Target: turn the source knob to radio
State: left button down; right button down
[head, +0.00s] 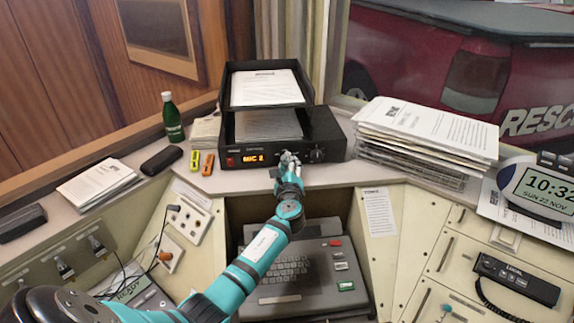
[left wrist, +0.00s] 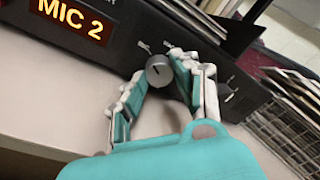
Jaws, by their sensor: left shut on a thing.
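The black source unit (head: 254,147) stands on the desk ledge at the centre, with an orange display (head: 253,158) that reads MIC 2. The display also shows in the left wrist view (left wrist: 73,20). The source knob (left wrist: 159,71) is a small round grey knob on the unit's front, with tiny labels around it. My left gripper (head: 288,163) is at the unit's front and shut on the knob, one finger on each side. In the head view the gripper hides most of the knob. My right gripper is not in view.
Paper trays (head: 266,107) stand on the unit. A paper stack (head: 425,135) is at right, and a green bottle (head: 172,118) and markers (head: 208,164) are at left. A keyboard terminal (head: 300,270) lies below.

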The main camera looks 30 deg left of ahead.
pick_arm(q)
jog(key=shift+r+m+p, duration=0.2)
jog(key=shift+m+p, duration=0.8)
jog(key=shift+m, duration=0.1)
jog(key=shift+m+p, duration=1.15)
jog(key=shift+m, duration=0.05)
jog(key=m+p, duration=0.2)
jog(key=m, duration=0.1)
jog(key=shift+g+p, duration=0.3)
jog(key=shift+g, duration=0.1)
jog(key=shift+f+m+p, duration=0.1)
jog(key=shift+m+p, duration=0.95)
jog(key=shift+m, duration=0.65)
jog(key=shift+f, duration=0.1)
jog(key=c, duration=1.3)
grip_release()
jog(key=shift+c, duration=0.2)
jog(key=shift+o, duration=0.4)
